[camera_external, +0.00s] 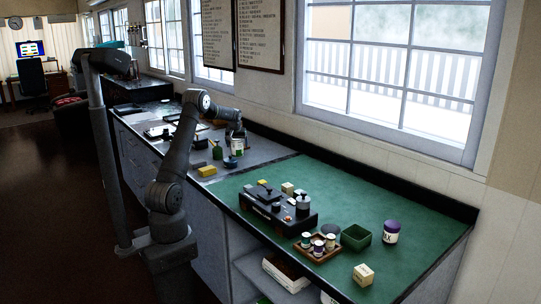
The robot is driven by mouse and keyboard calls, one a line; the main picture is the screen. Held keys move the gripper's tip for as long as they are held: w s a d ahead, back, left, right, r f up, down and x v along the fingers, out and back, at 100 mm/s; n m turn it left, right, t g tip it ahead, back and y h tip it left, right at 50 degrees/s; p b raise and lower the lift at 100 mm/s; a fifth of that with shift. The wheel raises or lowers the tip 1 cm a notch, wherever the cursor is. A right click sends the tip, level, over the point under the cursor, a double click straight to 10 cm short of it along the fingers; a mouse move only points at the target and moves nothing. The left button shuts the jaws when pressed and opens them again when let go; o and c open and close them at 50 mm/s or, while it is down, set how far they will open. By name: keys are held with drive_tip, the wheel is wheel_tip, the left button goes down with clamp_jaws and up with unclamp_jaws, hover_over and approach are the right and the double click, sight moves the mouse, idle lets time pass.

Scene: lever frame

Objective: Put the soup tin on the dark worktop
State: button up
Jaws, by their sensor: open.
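A small tin with a white and green label (238,147) stands upright on the dark grey worktop (262,153), left of the green mat; it looks like the soup tin, but its label is too small to read. My gripper (236,137) is open and points down right at the top of this tin. Whether the fingers are around it or just above it I cannot tell. The fingers hide part of the tin's upper end.
A blue round pot (231,162), a green bottle (217,152) and yellow blocks (207,170) stand near the tin. On the green surface (370,200) are a black device (278,208), a tray of small jars (318,245), a green box (356,237) and a purple-lidded tin (391,232). A wall with windows runs behind.

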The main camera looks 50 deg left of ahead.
drive_tip(key=v, duration=1.1)
drive_tip(key=shift+r, duration=0.4)
drive_tip(key=x, duration=1.2)
drive_tip(key=shift+s+d+f, duration=0.1)
drive_tip(key=shift+f, duration=0.15)
wheel_tip(320, 180, up, 3)
drive_tip(key=shift+f, duration=0.25)
drive_tip(key=shift+r, duration=0.55)
